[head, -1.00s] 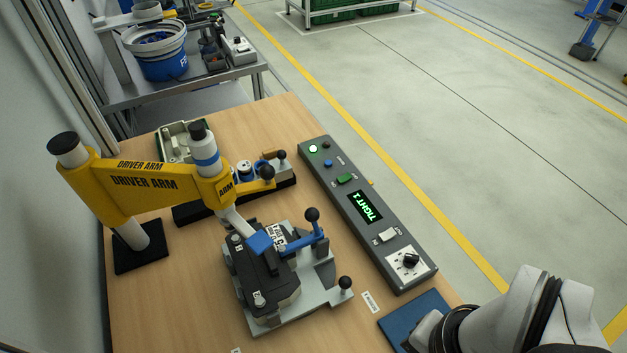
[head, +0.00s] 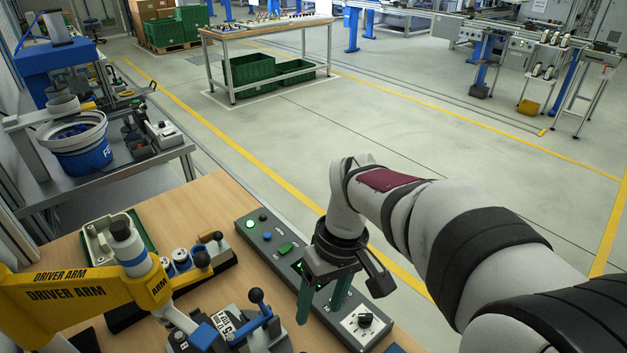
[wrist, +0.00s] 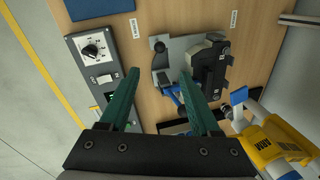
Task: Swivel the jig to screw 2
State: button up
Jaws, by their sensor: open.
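The jig is a grey plate (wrist: 177,48) holding a dark part (wrist: 208,68). In the wrist view it lies ahead of and right of my fingers, with a black ball knob (wrist: 158,46) at its left corner. Its blue clamp (wrist: 173,92) is partly visible between the fingers. In the head view the jig is cut off by the bottom edge; the clamp's black-knobbed lever (head: 256,297) shows there. My gripper (head: 322,300) is open and empty, with green fingers pointing down, above the control box (head: 258,246) and right of the jig. The fingers (wrist: 160,75) hide most of the box's display.
A row of small fixtures (head: 190,258) stands behind the jig. The control box has a dial (head: 364,321) at its near end. A blue mat (wrist: 98,8) lies on the bench. Open floor is to the right.

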jog(key=a+f, duration=0.1)
jog(key=f, duration=0.4)
jog(key=s+f, duration=0.1)
jog(key=f, duration=0.4)
jog(key=a+f, duration=0.1)
jog(key=f, duration=0.4)
jog(key=shift+s+a+f, duration=0.2)
jog(key=shift+a+f, duration=0.05)
jog(key=shift+a, duration=0.1)
grip_shut()
dwell(0.4)
